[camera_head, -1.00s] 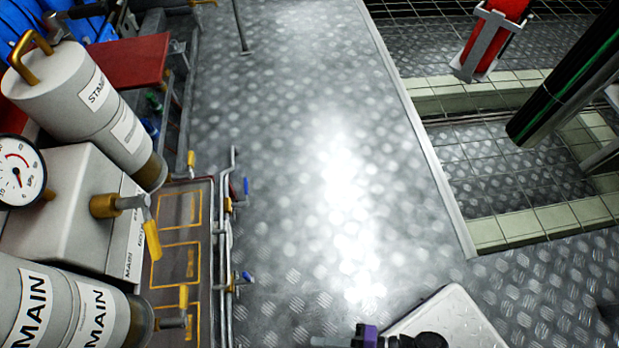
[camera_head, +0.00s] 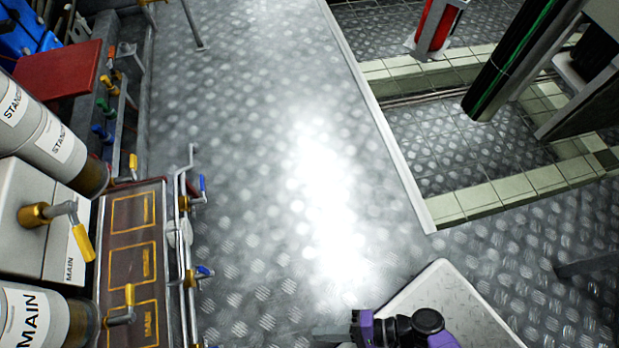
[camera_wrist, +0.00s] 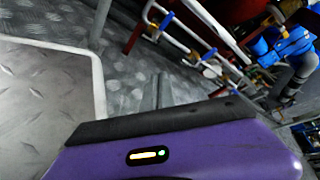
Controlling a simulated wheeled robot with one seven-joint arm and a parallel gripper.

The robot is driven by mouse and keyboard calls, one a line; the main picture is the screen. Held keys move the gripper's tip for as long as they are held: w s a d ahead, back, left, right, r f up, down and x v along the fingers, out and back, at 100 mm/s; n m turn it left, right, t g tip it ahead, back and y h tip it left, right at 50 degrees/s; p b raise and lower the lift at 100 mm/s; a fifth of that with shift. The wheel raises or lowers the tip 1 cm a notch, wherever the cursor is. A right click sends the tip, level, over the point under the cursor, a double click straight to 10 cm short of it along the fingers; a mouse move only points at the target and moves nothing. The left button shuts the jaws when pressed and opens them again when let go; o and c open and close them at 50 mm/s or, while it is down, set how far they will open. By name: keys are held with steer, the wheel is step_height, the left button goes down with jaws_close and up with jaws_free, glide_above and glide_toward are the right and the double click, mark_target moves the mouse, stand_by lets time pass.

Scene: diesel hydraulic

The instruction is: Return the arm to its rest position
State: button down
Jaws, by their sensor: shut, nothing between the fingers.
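My arm shows as black and purple parts (camera_head: 405,328) at the bottom of the head view, folded in close over my pale base plate. My gripper (camera_head: 325,334) points left there as a small grey shape, partly cut off by the lower edge. In the wrist view the purple wrist housing fills the bottom, and the grey gripper fingers (camera_wrist: 159,92) stick out above it, together and empty. Nothing is held.
Pipework with yellow-handled (camera_head: 82,243) and blue-handled valves (camera_head: 203,271) and white MAIN and STANDBY cylinders (camera_head: 28,312) line the left. Bare tread-plate floor (camera_head: 270,180) lies ahead. A red extinguisher (camera_head: 437,25) and dark column (camera_head: 508,65) stand right, beyond a tiled recess.

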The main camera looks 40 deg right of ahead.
steer(key=s+d+r+n+g+h+p, duration=0.1)
steer(key=s+d+r+n+h+p, duration=0.25)
steer(key=r+p, duration=0.6)
steer(key=s+d+r+n+h+p, duration=0.1)
steer(key=d+r+n+h+p, duration=0.3)
steer(key=d+r+p, duration=0.55)
steer(key=w+r+n+t+h+p, duration=0.1)
steer(key=r+p, duration=0.3)
steer(key=r, duration=1.1)
steer(key=w+d+r+n+t+h+p, duration=0.1)
steer(key=w+r+n+t+p, duration=0.3)
steer(key=r, duration=1.2)
steer(key=w+d+r+n+t+h+p, duration=0.1)
steer(key=r+p, duration=0.4)
steer(key=r, duration=1)
steer(key=shift+w+d+r+n+t+h, duration=0.2)
steer(key=shift+w+r+n+t+h, duration=0.25)
steer(key=shift+w+n+t, duration=0.6)
steer(key=shift+w+f+m+g, duration=0.1)
steer(key=shift+m+g, duration=0.15)
steer(key=shift+m, duration=0.05)
